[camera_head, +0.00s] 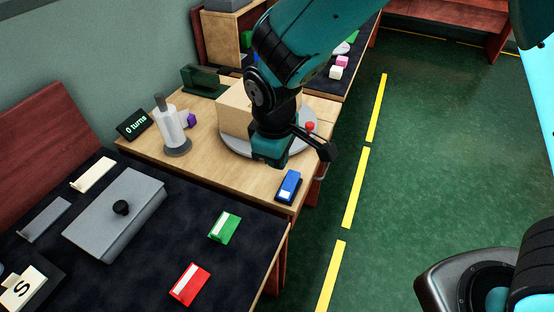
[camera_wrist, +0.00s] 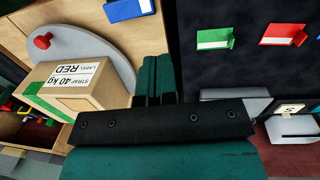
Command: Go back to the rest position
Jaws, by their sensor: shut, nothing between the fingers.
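My gripper (camera_head: 270,153) hangs from my teal arm in front of the cardboard box (camera_head: 234,107) and over the wooden table. In the wrist view its two teal fingers (camera_wrist: 154,72) are together with nothing between them. The box stands on a round grey turntable (camera_head: 236,146) and is partly hidden by my arm. In the wrist view the box (camera_wrist: 82,88) shows a white label reading "STRAP 40 kg" and "LABEL RED", and a green patch. The gripper looks apart from the box.
A blue block (camera_head: 288,187) lies near the wooden table's front edge. Green (camera_head: 224,227) and red (camera_head: 189,284) blocks lie on the dark table, with a grey lidded case (camera_head: 115,214). A white roll on a stand (camera_head: 173,129) and a "0 turns" display (camera_head: 136,126) stand behind. Green floor is clear at right.

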